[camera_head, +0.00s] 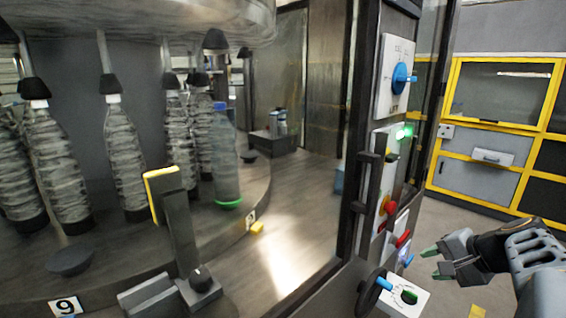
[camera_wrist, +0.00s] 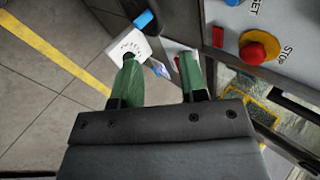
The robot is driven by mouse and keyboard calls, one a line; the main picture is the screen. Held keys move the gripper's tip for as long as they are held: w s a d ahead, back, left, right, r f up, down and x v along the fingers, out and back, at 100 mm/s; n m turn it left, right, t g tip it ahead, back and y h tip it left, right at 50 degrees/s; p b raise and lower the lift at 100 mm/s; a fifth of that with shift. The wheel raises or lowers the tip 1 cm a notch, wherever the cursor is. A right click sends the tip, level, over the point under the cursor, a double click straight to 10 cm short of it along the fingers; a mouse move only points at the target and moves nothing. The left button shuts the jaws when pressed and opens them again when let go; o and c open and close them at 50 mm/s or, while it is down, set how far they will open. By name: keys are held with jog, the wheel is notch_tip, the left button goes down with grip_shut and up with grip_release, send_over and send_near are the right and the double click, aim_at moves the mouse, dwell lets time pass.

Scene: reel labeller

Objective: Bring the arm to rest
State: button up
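My gripper (camera_head: 434,263) is at the lower right in the head view, at the end of my arm, just right of the control panel. Its two green-tipped fingers are apart, with nothing seen between them. In the wrist view the gripper (camera_wrist: 159,70) shows both green fingers spread, pointing toward the panel's lower controls. Whether a fingertip touches anything there cannot be told.
The panel has a blue rotary switch (camera_head: 400,78), a lit green lamp (camera_head: 405,132), a red stop button (camera_head: 387,204) and a lower knob box (camera_head: 404,296). Left is a carousel with bottles (camera_head: 124,158).

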jog(key=s+a+f+n+g+h+p, duration=0.1)
jog(key=s+a+f+n+h+p, duration=0.1)
jog(key=s+a+n, duration=0.3)
jog(key=s+a+f+n+g+h+p, duration=0.2)
jog(key=s+a+n, duration=0.3)
jog(key=a, duration=0.7)
jog(key=shift+a+f+n+g+h+p, duration=0.15)
jog(key=shift+a+n+g+h+p, duration=0.2)
jog(key=shift+n, duration=0.65)
jog(key=shift+c, duration=0.4)
